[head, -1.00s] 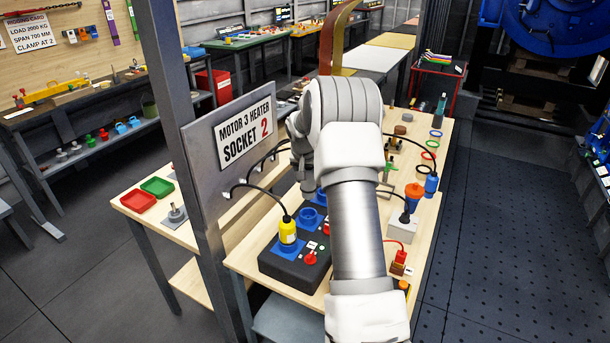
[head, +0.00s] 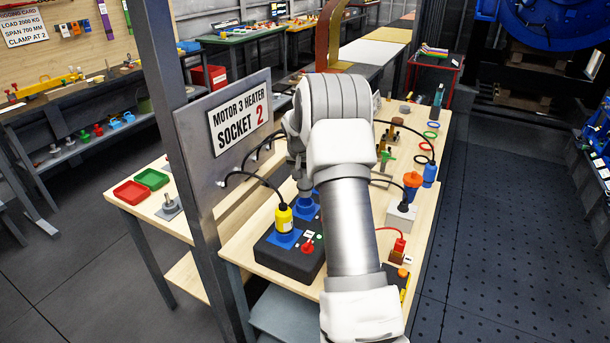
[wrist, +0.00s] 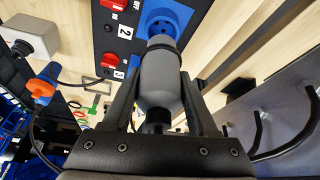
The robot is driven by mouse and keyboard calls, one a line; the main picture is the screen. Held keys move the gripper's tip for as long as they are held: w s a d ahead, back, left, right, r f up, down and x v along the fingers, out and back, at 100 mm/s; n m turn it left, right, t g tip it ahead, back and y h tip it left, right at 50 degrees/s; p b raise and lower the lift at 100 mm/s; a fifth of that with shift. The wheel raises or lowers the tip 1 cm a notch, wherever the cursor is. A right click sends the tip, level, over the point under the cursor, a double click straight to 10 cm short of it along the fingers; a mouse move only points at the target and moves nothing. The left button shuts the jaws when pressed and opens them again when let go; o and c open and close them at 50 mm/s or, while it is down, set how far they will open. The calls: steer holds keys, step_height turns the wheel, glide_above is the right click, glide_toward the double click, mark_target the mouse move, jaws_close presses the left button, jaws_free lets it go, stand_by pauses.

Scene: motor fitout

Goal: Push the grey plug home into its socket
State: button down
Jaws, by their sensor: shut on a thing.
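My gripper (wrist: 157,105) is shut on the grey plug (wrist: 160,78) in the wrist view, one finger on each side of its body. The plug's nose points at a blue socket (wrist: 163,14) on the black box, beside the label 2. Part of the socket face with dark holes shows past the nose; I cannot tell whether nose and socket touch. In the head view my arm hides most of the gripper (head: 304,186), which is just above the blue socket (head: 306,208). The grey plug is not clear there.
A yellow plug (head: 283,218) sits in the neighbouring socket of the black box (head: 292,260), near a red switch (head: 308,246). A sign panel (head: 238,125) reading "Motor 3 heater socket 2" stands close on the left. Black cables hang near it. A grey box (head: 401,218) stands at right.

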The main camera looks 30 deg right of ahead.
mark_target(304, 187)
steer(key=shift+f+b, duration=0.5)
steer(key=shift+f, duration=0.5)
steer(key=shift+b, duration=0.55)
stand_by(0.9)
steer(key=shift+f, duration=0.15)
steer(key=shift+f+b, duration=0.3)
steer(key=shift+b, duration=0.1)
steer(key=shift+f+b, duration=1.25)
steer(key=shift+f, duration=0.35)
steer(key=shift+c, duration=0.5)
jaws_free()
steer(key=shift+r, duration=0.1)
steer(key=v, duration=1.7)
steer(key=shift+r, duration=0.15)
